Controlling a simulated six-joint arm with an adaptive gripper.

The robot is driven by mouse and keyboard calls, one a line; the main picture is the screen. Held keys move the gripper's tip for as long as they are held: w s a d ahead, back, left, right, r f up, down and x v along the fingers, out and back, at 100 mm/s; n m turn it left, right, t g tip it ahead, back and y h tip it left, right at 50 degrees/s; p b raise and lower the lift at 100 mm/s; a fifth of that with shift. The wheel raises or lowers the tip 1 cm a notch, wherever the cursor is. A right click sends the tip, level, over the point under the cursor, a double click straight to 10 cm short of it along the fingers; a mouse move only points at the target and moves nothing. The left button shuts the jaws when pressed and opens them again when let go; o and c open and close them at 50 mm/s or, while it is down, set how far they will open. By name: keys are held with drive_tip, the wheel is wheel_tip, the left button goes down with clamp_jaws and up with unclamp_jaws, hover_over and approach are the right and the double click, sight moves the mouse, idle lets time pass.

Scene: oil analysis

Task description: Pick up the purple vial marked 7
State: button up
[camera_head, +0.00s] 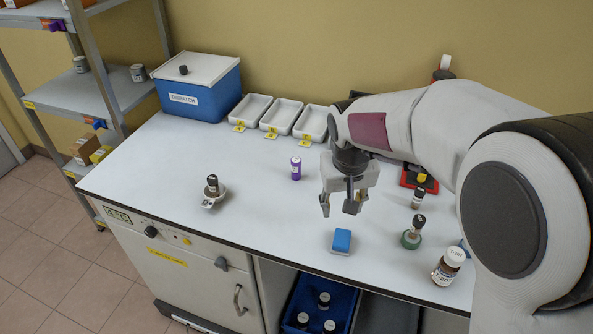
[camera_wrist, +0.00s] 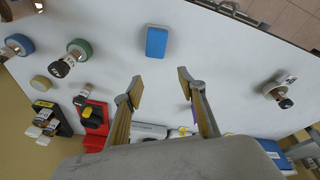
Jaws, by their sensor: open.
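The purple vial (camera_head: 296,168) stands upright on the white bench, left of my gripper in the head view. It has a dark cap and a pale mark, too small to read. My gripper (camera_head: 338,204) is open and empty above the bench, pointing down, to the right of the vial. In the wrist view the two fingers of my gripper (camera_wrist: 160,82) are spread apart with nothing between them. A purple sliver (camera_wrist: 194,117) shows beside the right finger there, mostly hidden by it; it may be the vial.
A blue block (camera_head: 341,240) lies near the bench's front edge. A capped vial in a metal holder (camera_head: 212,194) stands left. Bottles, including one in a green base (camera_head: 411,239), stand right. White trays (camera_head: 282,115) and a blue box (camera_head: 203,96) line the back. Bench around the purple vial is clear.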

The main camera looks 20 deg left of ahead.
sight(296, 161)
drive_tip(key=shift+t+y, duration=0.3)
drive_tip(key=shift+t, duration=0.3)
drive_tip(key=w+a+f, duration=0.1)
drive_tip(key=w+a, duration=0.1)
drive_tip(key=a, duration=0.1)
drive_tip(key=w+a+f, duration=0.2)
drive_tip(key=w+a, duration=0.1)
drive_tip(key=a, duration=0.1)
drive_tip(key=w+a+f, duration=0.1)
drive_tip(key=w+a, duration=0.1)
drive_tip(key=a, duration=0.1)
drive_tip(key=shift+w+a+f, duration=0.2)
drive_tip(key=shift+w+a, duration=0.1)
drive_tip(key=shift+a, duration=0.1)
drive_tip(key=w+a+r+t+y, duration=0.1)
drive_tip(key=w+a+r, duration=0.2)
drive_tip(key=w+r, duration=0.1)
drive_tip(key=shift+w+a+m+t, duration=0.3)
drive_tip(key=shift+w+m+t, duration=0.1)
drive_tip(key=shift+w, duration=0.25)
drive_tip(key=shift+x, duration=1.15)
drive_tip(key=shift+w+a+f, duration=0.1)
drive_tip(key=shift+a+f, duration=0.05)
drive_tip(key=shift+w+a+f, duration=0.25)
drive_tip(key=shift+w+f, duration=0.1)
drive_tip(key=shift+f, duration=0.1)
drive_tip(key=shift+w+a+f, duration=0.25)
drive_tip(key=shift+w+f, duration=0.05)
drive_tip(key=shift+f, duration=0.15)
drive_tip(key=shift+x, duration=1.25)
